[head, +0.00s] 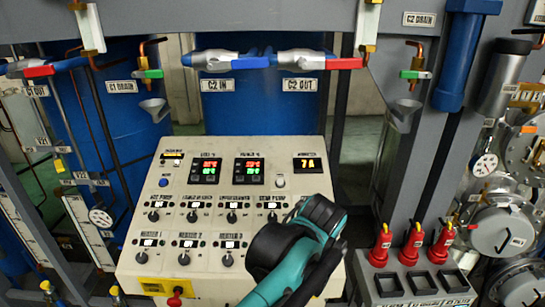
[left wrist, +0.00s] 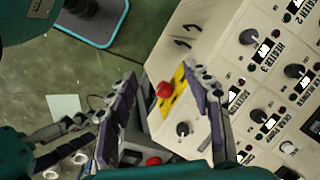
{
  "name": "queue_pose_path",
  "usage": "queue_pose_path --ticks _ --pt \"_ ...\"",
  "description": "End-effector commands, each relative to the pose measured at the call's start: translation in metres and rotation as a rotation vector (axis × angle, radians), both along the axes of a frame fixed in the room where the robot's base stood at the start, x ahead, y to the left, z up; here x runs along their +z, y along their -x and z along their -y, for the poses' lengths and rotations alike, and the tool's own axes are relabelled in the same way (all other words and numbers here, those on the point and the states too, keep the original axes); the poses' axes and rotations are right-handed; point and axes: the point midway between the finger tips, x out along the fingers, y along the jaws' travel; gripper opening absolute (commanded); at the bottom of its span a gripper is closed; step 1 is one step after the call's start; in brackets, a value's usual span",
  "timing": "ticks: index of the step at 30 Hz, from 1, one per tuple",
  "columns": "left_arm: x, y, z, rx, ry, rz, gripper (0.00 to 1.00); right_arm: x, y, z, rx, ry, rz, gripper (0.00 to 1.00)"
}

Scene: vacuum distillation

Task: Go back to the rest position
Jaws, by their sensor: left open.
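My left gripper (left wrist: 161,78) is open in the left wrist view, its two dark fingers spread apart with nothing held between them. Beyond the gap is the lower corner of the control panel, with a red button (left wrist: 164,90) on a yellow plate (left wrist: 180,88). I cannot tell the exact distance from the fingertips to the panel. In the head view a teal and black arm part of mine covers the panel's lower right corner. No gripper fingers show there. My right gripper cannot be made out.
The cream control panel (head: 142,215) carries knobs, switches and lit displays. In the left wrist view, green floor (left wrist: 60,75) lies beside the panel.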

Motion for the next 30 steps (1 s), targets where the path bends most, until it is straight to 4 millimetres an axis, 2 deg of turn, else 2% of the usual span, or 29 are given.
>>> queue_pose_path --ticks 1,8,14,17,24,27,30 --pt "-0.009 -0.001 -0.006 0.014 0.01 0.008 0.51 -0.008 0.0 0.0 0.0 0.0 0.0 0.4" --pt "-0.039 0.0 -0.035 0.087 0.08 0.056 0.51 -0.031 -0.001 0.0 0.0 0.0 0.0 0.4" --pt "-0.083 0.003 -0.073 0.194 0.171 0.132 0.51 -0.065 -0.001 0.0 0.0 0.0 0.0 0.4" --pt "-0.114 0.008 -0.097 0.268 0.23 0.189 0.51 -0.088 -0.001 0.0 0.0 0.0 0.0 0.4" --pt "-0.22 0.029 -0.167 0.523 0.409 0.411 0.51 -0.163 -0.002 0.0 0.0 0.0 0.0 0.4" --pt "-0.25 0.036 -0.186 0.604 0.46 0.493 0.51 -0.182 -0.002 0.0 0.0 0.0 0.0 0.4" --pt "-0.266 0.04 -0.197 0.652 0.49 0.545 0.51 -0.191 -0.002 0.0 0.0 0.0 0.0 0.4"
